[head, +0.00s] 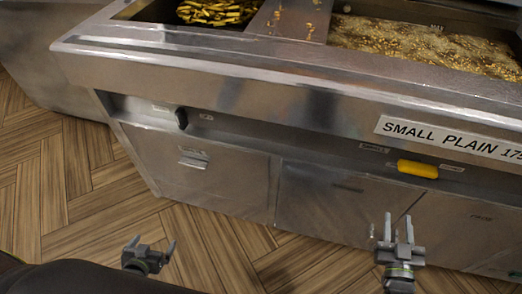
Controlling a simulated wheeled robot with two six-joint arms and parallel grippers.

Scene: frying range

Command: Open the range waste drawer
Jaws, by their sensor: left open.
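The range front (300,105) is stainless steel. A wide panel at its left, which looks like the drawer front (235,185), is flush with the range and appears shut. It has a small metal handle (193,158) near its upper middle, with a small label by it that is too small to read. My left gripper (151,243) is open and empty, below and left of that handle in the picture, over the floor and apart from the panel. My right gripper (398,217) is open and empty, in front of the right-hand panels, with a visible gap between its fingers.
A black knob (181,118) and a yellow handle (417,169) sit on the recessed strip above the panels. Other panels (325,205) lie to the right. Oil bubbles in the vat (420,45); a basket of fries (215,12) is at the top. Wood floor (80,160) is clear at left.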

